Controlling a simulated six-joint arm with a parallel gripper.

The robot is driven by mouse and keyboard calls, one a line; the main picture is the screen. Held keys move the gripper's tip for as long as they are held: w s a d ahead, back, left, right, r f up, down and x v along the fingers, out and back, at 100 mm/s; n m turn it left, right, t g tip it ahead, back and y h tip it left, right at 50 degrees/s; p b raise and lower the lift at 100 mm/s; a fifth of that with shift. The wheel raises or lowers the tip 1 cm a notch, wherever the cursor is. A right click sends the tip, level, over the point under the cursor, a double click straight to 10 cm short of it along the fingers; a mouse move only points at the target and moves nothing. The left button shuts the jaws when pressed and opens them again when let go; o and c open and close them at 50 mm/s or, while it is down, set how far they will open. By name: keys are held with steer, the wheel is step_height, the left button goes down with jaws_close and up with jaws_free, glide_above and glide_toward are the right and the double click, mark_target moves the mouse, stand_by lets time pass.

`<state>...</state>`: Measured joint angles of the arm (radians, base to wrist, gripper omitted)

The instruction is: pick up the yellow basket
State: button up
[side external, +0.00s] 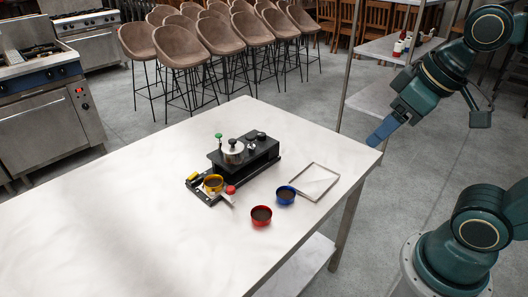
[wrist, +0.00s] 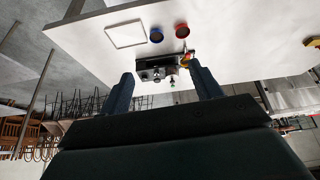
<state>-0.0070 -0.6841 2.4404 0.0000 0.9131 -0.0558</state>
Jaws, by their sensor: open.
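The yellow basket (side external: 213,183) is a small round cup with a dark inside. In the side view it sits at the front left end of a black device, on or against its low black base (side external: 200,193); I cannot tell exactly how it rests. In the wrist view it is too small and partly hidden to make out clearly. My gripper (side external: 378,136) is raised beyond the table's right corner, well away from the basket. In the wrist view its two fingers (wrist: 162,86) are spread with nothing between them but the distant device.
A red cup (side external: 261,215) and a blue cup (side external: 285,195) stand on the table (side external: 120,220) near a flat pale tray (side external: 314,181). A silver pot (side external: 233,151) with a black knob stands on the black device (side external: 262,155). The table's left side is clear.

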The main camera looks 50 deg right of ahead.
steer(key=w+a+r+n+g, duration=0.15)
steer(key=w+n, duration=0.25)
steer(key=w, duration=0.8)
steer(key=w+a+n+g, duration=0.15)
steer(key=w+n, duration=0.35)
steer(key=w, duration=0.6)
steer(key=w+a+f+n+g, duration=0.1)
steer(key=w+a+f+n, duration=0.2)
steer(key=w+f, duration=0.5)
steer(key=w+a+f+n+g, duration=0.1)
steer(key=w+a+f+n, duration=0.3)
steer(key=w+f, duration=0.5)
steer(key=shift+w+f+n, duration=0.2)
steer(key=shift+f+n, duration=0.3)
steer(key=shift+f, duration=0.05)
steer(key=shift+a, duration=0.1)
steer(key=shift+f, duration=4.3)
